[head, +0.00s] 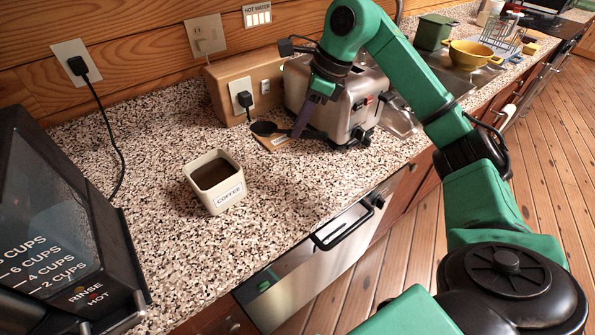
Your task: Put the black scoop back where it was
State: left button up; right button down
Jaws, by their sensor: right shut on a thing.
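The black scoop (264,128) is at the back of the counter, in front of the wooden outlet box. Its bowl points left and its handle runs right. My right gripper (301,128) points down and is shut on the scoop's handle. The scoop is at a small wooden rest (277,143) with a label, partly covered by the scoop and fingers. I cannot tell whether the scoop touches the rest. A cream canister (228,195) labelled COFFEE stands open to the left front, with brown coffee inside. My left gripper is out of view.
A silver toaster (352,112) stands just right of and behind my right gripper. A coffee machine (65,240) fills the left edge, its cord (112,140) running to the wall. The wooden outlet box (238,85) is behind the scoop. Speckled counter around the canister is clear.

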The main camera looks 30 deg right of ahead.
aim_at(295, 177)
notch_tip(295, 177, down, 14)
jog(key=shift+s+r+p, duration=0.1)
jog(key=shift+r+p, duration=0.1)
jog(key=shift+p, duration=0.55)
jog(key=c, duration=1.2)
grip_release()
jog(key=shift+f, duration=0.15)
jog(key=o, duration=0.5)
jog(key=shift+c, duration=0.2)
